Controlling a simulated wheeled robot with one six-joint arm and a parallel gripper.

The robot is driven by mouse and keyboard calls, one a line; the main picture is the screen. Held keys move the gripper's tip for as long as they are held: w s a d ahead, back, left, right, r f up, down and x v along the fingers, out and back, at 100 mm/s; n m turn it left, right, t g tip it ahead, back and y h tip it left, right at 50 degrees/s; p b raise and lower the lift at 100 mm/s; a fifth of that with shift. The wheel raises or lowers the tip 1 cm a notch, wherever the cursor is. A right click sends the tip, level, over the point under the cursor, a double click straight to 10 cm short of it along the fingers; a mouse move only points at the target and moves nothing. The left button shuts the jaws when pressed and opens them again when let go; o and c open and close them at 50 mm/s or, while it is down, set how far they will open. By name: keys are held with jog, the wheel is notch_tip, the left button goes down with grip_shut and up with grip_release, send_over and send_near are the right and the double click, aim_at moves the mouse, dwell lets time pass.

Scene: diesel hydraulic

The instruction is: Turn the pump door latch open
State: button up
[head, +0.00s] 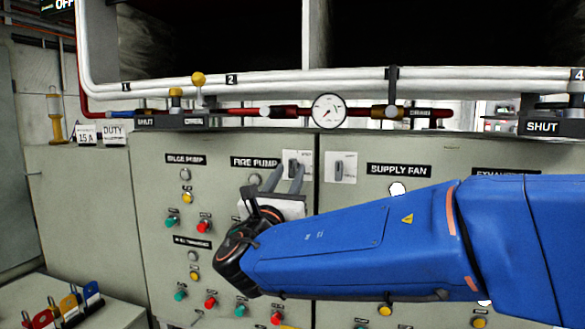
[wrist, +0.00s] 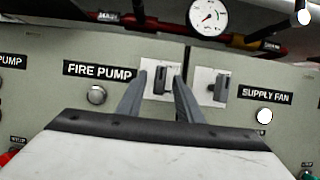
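The pump door latch (head: 293,161) is a dark upright handle on a white plate at the upper right of the fire pump door, beside the FIRE PUMP label. It also shows in the wrist view (wrist: 160,80). My gripper (head: 286,171) points at it from slightly below. In the wrist view my gripper's two grey fingers (wrist: 159,80) stand apart, one on each side of the handle. A gap seems to show on both sides, and I cannot tell how deep the handle sits between them. Nothing is held.
A similar latch (head: 339,168) sits just right, across the door seam, on the supply fan door. A gauge (head: 329,110) and red pipe run above the cabinet.

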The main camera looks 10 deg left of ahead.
aim_at(291, 170)
jog(key=shift+x, duration=1.75)
jog(key=shift+c, duration=0.6)
grip_shut()
